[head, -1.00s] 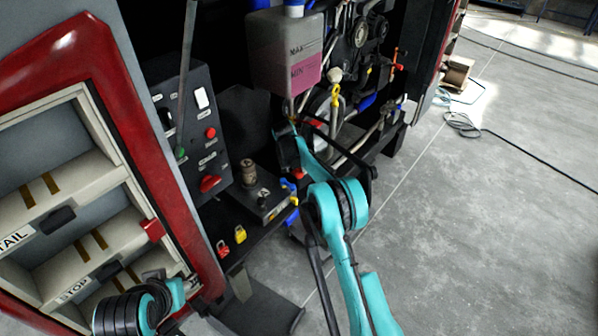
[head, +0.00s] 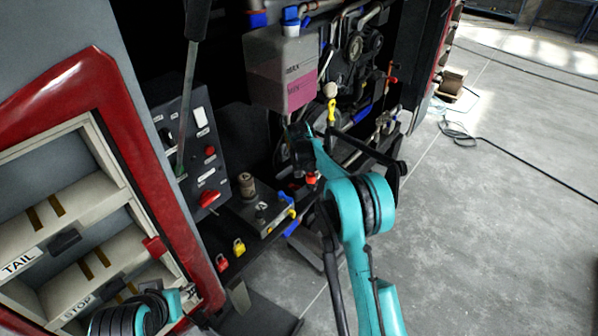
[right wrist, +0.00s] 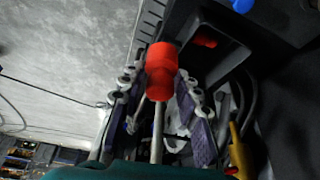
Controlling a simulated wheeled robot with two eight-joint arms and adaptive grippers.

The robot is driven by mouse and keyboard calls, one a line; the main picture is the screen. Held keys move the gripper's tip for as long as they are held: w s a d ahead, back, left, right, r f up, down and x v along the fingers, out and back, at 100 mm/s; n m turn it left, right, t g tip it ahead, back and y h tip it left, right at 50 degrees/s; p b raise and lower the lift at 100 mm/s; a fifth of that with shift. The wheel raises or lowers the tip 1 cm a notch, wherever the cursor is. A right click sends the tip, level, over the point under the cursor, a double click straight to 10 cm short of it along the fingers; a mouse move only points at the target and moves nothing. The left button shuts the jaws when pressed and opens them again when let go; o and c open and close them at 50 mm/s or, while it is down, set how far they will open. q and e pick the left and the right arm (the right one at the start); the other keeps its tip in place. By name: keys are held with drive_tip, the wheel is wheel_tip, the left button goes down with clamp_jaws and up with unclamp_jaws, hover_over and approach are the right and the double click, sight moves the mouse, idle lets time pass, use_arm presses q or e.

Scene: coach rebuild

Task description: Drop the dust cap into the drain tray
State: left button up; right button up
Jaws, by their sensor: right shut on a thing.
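The red dust cap (right wrist: 162,62) shows in the right wrist view at the tips of my right gripper (right wrist: 160,98). The gripper's two padded fingers stand on either side of it, and it is shut on the cap. A pale rod shows below the cap, between the fingers. In the head view my right gripper (head: 303,150) is small, dark and partly hidden by its own arm, in front of the engine bay. A black open-topped tray-like box (right wrist: 208,42) lies just beyond and right of the cap; I cannot tell whether it is the drain tray.
A control panel (head: 196,150) and a dark valve block (head: 262,212) stand left of the right arm. A tank with pink fluid (head: 285,75) hangs above. Red and yellow padlocks (head: 238,248) are below. Hoses crowd the bay; the floor (head: 470,230) at right is mostly clear.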

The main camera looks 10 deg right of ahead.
drive_tip(key=s+d+r, duration=0.3)
drive_tip(key=shift+s+d+p, duration=0.35)
drive_tip(key=shift+p, duration=0.05)
drive_tip(key=s+a+f+n+y+b, duration=0.1)
drive_tip(key=s+a+f+n, duration=0.1)
drive_tip(key=s, duration=0.7)
drive_tip(key=s+a+f+n+y+b, duration=0.1)
drive_tip(key=s+a+f+n, duration=0.2)
drive_tip(key=s, duration=0.6)
drive_tip(key=s+a+f+n+t+y+b, duration=0.1)
drive_tip(key=s+a+f+n, duration=0.2)
drive_tip(key=s, duration=0.5)
drive_tip(key=a+n, duration=0.1)
drive_tip(key=a, duration=0.1)
drive_tip(key=shift+s+a, duration=0.4)
drive_tip(key=shift+w, duration=0.1)
